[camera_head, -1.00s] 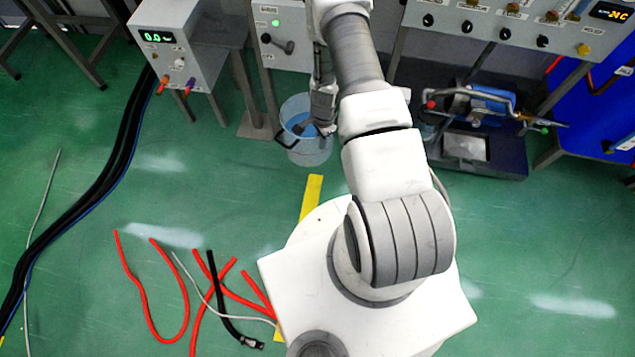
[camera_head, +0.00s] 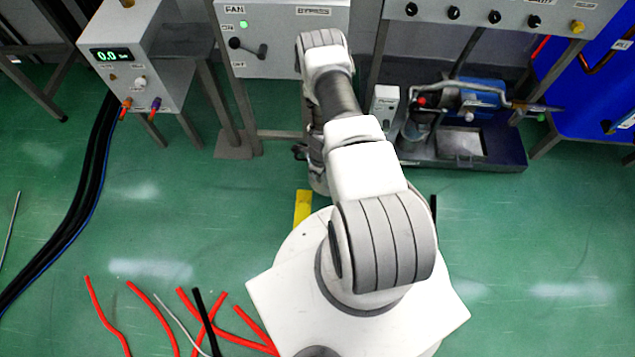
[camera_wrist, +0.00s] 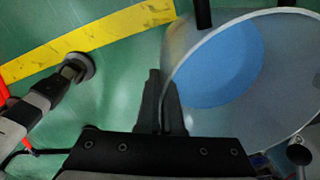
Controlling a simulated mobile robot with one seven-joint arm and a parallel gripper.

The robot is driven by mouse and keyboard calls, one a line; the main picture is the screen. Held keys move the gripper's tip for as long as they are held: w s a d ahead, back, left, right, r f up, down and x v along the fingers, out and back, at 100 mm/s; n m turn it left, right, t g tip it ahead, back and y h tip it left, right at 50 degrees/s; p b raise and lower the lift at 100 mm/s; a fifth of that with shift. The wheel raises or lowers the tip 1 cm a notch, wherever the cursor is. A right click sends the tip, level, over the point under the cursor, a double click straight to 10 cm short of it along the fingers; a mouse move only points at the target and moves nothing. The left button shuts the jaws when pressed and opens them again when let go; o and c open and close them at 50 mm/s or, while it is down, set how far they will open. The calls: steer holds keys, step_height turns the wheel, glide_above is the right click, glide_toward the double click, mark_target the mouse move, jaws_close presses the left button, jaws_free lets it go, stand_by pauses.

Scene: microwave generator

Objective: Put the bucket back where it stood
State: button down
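The bucket (camera_wrist: 275,90) is translucent, with a pale round rim and a blue area inside. It fills the right of the wrist view, partly cut off by the frame. In the head view my arm hides it. In the wrist view the two dark fingers of my gripper (camera_wrist: 160,100) are close together at the bucket's left edge, with the rim and wall at the fingers. They look shut on it. In the head view my gripper is mostly hidden behind my forearm. I cannot tell whether the bucket touches the floor.
A yellow floor strip (camera_head: 303,208) lies beside my base. A control panel (camera_head: 283,40) on legs stands ahead. A pump in a dark tray (camera_head: 505,155) is at right. Red hoses (camera_head: 105,320) lie at lower left. Green floor between them is open.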

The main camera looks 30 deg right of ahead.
steer(key=a+f+b, duration=0.4)
steer(key=a+f, duration=0.5)
steer(key=shift+s+a+f+b, duration=0.25)
steer(key=shift+a+f+b, duration=0.05)
steer(key=shift+f+b, duration=0.1)
steer(key=c, duration=1.1)
jaws_free()
steer(key=shift+s+f, duration=0.1)
